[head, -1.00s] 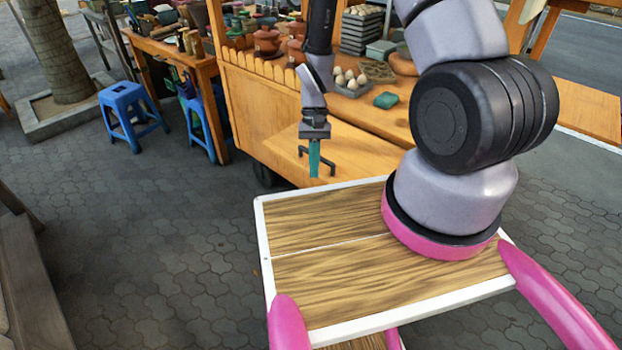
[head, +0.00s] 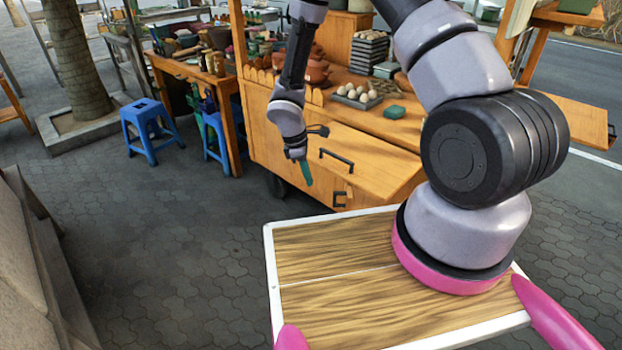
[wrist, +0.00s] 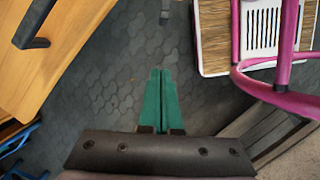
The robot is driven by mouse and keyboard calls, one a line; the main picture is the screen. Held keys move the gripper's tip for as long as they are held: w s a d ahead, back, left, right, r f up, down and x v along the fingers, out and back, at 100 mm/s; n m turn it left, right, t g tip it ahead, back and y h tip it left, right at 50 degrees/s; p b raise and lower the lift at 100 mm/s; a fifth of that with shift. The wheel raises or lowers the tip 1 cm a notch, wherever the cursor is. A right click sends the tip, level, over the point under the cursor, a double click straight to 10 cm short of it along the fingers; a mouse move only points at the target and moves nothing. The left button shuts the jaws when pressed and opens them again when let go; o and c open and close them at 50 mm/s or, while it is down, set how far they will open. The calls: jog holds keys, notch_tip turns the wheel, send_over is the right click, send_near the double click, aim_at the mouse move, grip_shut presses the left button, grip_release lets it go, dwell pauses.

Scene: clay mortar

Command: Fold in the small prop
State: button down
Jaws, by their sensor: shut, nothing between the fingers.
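A small dark bracket (head: 340,199), which looks like the small prop, sticks out low on the front of the wooden cart (head: 375,165), below the drawer handle (head: 337,160). A small grey piece (wrist: 166,14) at the top of the wrist view may be the same bracket; I cannot tell. My gripper (head: 308,182) has green fingers and hangs in front of the cart, left of the bracket and apart from it. In the wrist view its fingers (wrist: 160,72) lie together, shut and empty, over the paving. The handle also shows there at upper left (wrist: 32,42).
Pots, a tray of pale round items (head: 357,96) and a green block (head: 394,112) stand on the cart top. A blue stool (head: 148,128) stands at left. A hinged-looking wooden leaf (head: 575,117) extends at right.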

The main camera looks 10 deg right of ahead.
jog(key=s+d+f, duration=0.1)
jog(key=d+f, duration=0.4)
jog(key=f, duration=0.1)
jog(key=shift+s+d+f, duration=0.25)
jog(key=shift+f, duration=0.1)
